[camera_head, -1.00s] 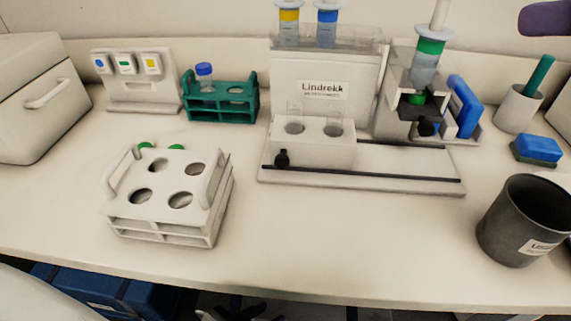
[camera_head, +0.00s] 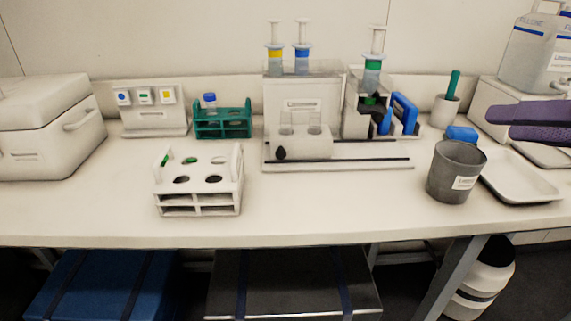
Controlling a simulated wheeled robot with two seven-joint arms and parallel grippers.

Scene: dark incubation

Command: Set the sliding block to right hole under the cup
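The white sliding block (camera_head: 302,146) sits at the left end of the Lindrekk device's base (camera_head: 385,164). It has two holes, each with a clear tube in it, and a black knob (camera_head: 280,153) at its lower left. A yellow-banded syringe (camera_head: 275,54) and a blue-banded syringe (camera_head: 302,53) stand above and behind the block. A green-banded syringe (camera_head: 372,66) stands over a holder to the right. No separate thing is clearly a cup over the block. My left gripper is out of view.
A dark labelled beaker (camera_head: 455,174) and white tray (camera_head: 528,178) stand at right. A white rack (camera_head: 199,190) stands front left, a green rack (camera_head: 236,124) behind it. The tabletop (camera_head: 330,205) in front of the device is clear.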

